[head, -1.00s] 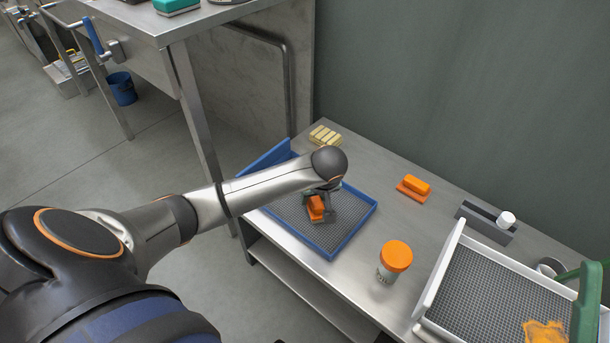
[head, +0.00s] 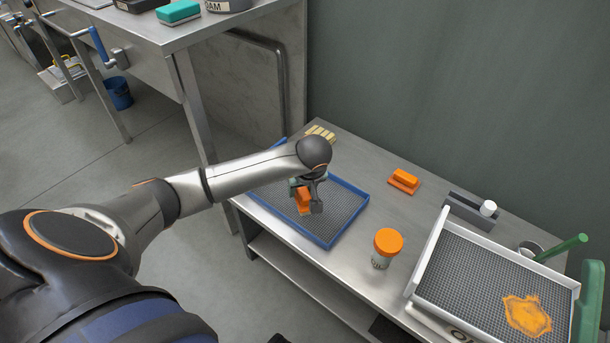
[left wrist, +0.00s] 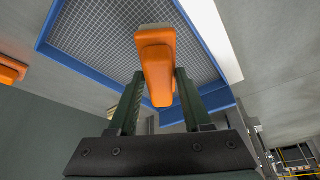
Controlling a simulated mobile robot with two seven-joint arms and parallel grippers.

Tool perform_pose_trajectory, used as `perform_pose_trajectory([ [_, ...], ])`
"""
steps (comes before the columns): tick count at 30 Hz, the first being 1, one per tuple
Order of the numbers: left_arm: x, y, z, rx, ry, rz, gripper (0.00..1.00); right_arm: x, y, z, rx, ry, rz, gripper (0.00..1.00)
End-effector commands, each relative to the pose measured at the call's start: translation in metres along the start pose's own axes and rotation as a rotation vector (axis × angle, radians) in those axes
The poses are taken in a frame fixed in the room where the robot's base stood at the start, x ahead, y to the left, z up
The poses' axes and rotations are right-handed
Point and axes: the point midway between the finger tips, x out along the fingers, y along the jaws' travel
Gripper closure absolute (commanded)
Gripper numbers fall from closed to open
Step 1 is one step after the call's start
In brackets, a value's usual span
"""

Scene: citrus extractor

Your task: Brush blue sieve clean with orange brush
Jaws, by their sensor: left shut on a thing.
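The blue sieve (head: 350,223), a rectangular blue frame with grey mesh, lies on the steel table; its mesh also fills the left wrist view (left wrist: 102,38). My left gripper (head: 308,190) is shut on the orange brush (head: 303,203) over the sieve. In the left wrist view the brush (left wrist: 158,68) sits between the two dark fingers and projects past them over the mesh. I cannot tell whether it touches the mesh. The part of the sieve behind the arm and gripper is hidden. I see no orange residue on its visible mesh. My right gripper is out of view.
A second orange brush-like block (head: 403,180), an orange-lidded jar (head: 388,243) and a grey holder (head: 470,212) stand right of the sieve. A white-framed sieve (head: 428,262) with an orange smear (head: 527,315) is at right. Yellow blocks (head: 320,134) lie behind.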

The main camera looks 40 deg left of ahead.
Motion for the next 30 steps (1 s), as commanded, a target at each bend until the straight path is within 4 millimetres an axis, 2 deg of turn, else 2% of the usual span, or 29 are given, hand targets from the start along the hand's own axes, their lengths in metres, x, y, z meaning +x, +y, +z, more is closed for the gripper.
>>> perform_pose_trajectory([
  [1,-0.008,-0.001,-0.005,-0.002,0.001,0.000,1.00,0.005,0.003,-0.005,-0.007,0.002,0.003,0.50],
  [9,-0.026,-0.006,-0.021,-0.010,0.001,-0.002,1.00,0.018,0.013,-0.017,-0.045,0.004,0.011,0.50],
  [23,-0.030,-0.006,-0.025,-0.009,0.001,-0.001,1.00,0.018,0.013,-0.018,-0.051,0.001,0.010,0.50],
  [26,-0.044,0.003,-0.023,0.030,0.003,0.019,1.00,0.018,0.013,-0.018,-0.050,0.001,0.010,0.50],
  [29,-0.078,0.022,-0.018,0.136,0.007,0.068,1.00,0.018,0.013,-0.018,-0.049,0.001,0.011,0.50],
  [30,-0.096,0.030,-0.014,0.197,0.009,0.094,1.00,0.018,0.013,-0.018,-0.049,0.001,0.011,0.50],
])
